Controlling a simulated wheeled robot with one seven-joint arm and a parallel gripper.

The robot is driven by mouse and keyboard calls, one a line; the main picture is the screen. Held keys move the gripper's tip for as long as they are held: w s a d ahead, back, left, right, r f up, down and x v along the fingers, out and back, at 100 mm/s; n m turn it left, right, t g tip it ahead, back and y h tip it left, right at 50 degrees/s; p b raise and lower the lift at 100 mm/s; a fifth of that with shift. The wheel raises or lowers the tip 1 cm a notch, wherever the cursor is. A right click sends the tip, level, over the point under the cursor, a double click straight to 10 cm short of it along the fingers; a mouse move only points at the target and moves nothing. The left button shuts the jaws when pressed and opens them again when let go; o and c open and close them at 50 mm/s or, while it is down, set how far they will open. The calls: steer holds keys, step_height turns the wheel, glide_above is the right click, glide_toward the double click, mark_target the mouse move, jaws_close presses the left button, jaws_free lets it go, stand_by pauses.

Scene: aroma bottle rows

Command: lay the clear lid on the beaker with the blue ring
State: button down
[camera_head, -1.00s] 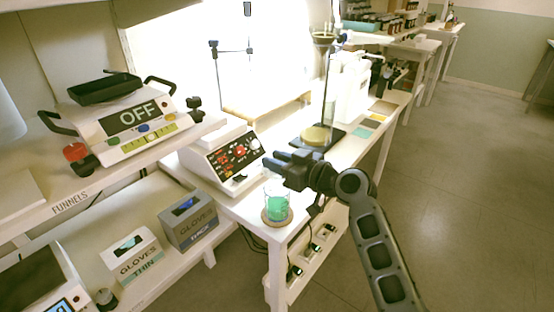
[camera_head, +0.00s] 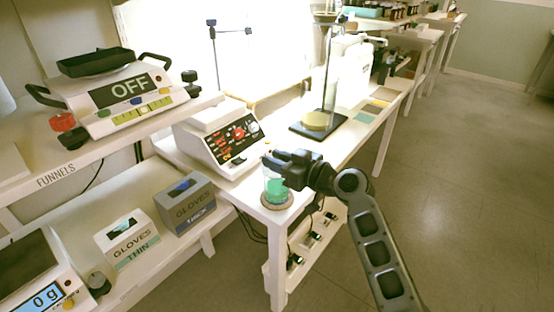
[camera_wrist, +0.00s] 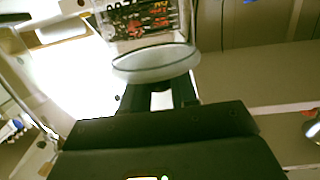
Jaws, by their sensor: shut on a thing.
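A clear glass beaker (camera_head: 275,189) with green contents stands upright on a round tan mat (camera_head: 276,204) at the near corner of the bench; a blue ring on it cannot be made out. My gripper (camera_head: 271,163) is at the beaker's top in the head view, its fingers overlapping the rim area. In the wrist view, the clear round lid (camera_wrist: 155,64) is held, roughly flat, at the tips of my shut gripper (camera_wrist: 160,95). The lid is hardly visible in the head view. Whether the lid touches the beaker cannot be told.
A white device (camera_head: 225,140) with red displays stands just behind and left of the beaker. A stand with a dark base (camera_head: 318,127) is farther back on the bench. Glove boxes (camera_head: 187,205) sit on the lower shelf at left. Open floor lies to the right.

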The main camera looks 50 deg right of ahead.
steer(key=c, duration=0.8)
jaws_free()
steer(key=shift+s, duration=0.1)
steer(key=shift+s+a+r+b, duration=0.1)
steer(key=shift+s+r+b, duration=0.1)
steer(key=shift+s, duration=1.05)
steer(key=shift+s+r+b, duration=0.15)
steer(key=shift+s+r, duration=0.05)
steer(key=shift+s, duration=1.05)
steer(key=shift+s+a+r+b, duration=0.1)
steer(key=shift+s+r+b, duration=0.1)
steer(key=shift+s, duration=1.05)
